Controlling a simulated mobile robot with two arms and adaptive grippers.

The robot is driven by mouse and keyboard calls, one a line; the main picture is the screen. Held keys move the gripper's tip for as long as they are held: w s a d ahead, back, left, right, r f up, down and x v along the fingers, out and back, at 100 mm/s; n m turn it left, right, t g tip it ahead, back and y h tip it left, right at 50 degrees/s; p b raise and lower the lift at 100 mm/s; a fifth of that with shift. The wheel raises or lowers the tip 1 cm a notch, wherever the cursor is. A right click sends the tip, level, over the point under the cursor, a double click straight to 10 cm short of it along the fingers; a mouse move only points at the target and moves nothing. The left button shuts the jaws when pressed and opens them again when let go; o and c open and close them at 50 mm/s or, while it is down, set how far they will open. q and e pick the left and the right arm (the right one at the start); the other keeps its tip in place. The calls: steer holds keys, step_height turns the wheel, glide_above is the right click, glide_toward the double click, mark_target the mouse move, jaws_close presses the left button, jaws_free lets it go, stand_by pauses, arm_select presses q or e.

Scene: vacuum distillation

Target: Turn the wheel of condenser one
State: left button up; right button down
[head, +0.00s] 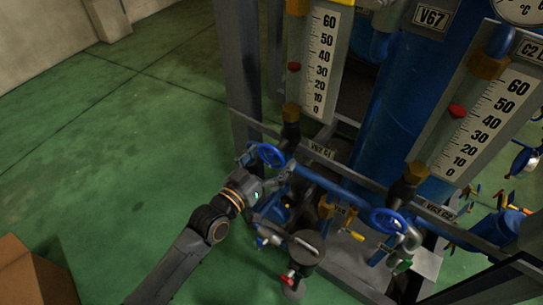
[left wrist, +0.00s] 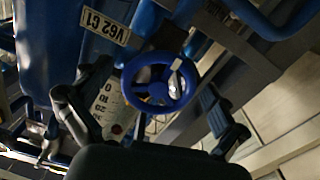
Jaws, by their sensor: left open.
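The blue hand wheel of condenser one (head: 271,156) sits at the left end of the pipework, next to a plate marked V62 C1 (head: 318,151). In the left wrist view the wheel (left wrist: 157,90) faces the camera, with a bright metal piece at its hub. My left gripper (head: 266,165) is open at the wheel. In the left wrist view one dark finger is on each side of the wheel, with gaps between fingers and rim. Whether the wheel lies fully between the fingertips in depth, I cannot tell. My right gripper is not in view.
A second blue wheel (head: 388,221) is to the right, near the C2 gauge (head: 482,127). The C1 gauge (head: 320,62) stands above the first wheel. A grey post (head: 237,70) rises close behind. Green floor (head: 130,120) is clear at left; a cardboard box (head: 32,275) is at lower left.

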arm_select(q)
steer(key=v, duration=1.2)
stand_by(0.3)
steer(key=s+a+f+n+g+y, duration=0.15)
steer(key=a+f, duration=0.25)
steer(key=f, duration=0.7)
steer(key=s+a+f+g+y, duration=0.1)
steer(key=a+f+g+y, duration=0.2)
steer(key=f, duration=0.7)
steer(key=s+a+f+n+y, duration=0.1)
steer(key=a+f+y, duration=0.3)
steer(key=f, duration=0.7)
steer(key=s+a+f+g, duration=0.2)
steer(key=s+f, duration=0.4)
steer(key=f, duration=0.1)
steer(key=s+a+f+g, duration=0.2)
steer(key=s+a+f, duration=0.1)
steer(key=s+f, duration=0.4)
steer(key=s+f+g+y, duration=0.1)
steer(key=s+f+g, duration=0.1)
steer(key=s, duration=0.7)
steer(key=s+f+g+y, duration=0.1)
steer(key=s+f+g, duration=0.2)
steer(key=s, duration=0.7)
step_height(320, 180, down, 2)
steer(key=shift+a+f, duration=0.2)
steer(key=shift+f, duration=0.05)
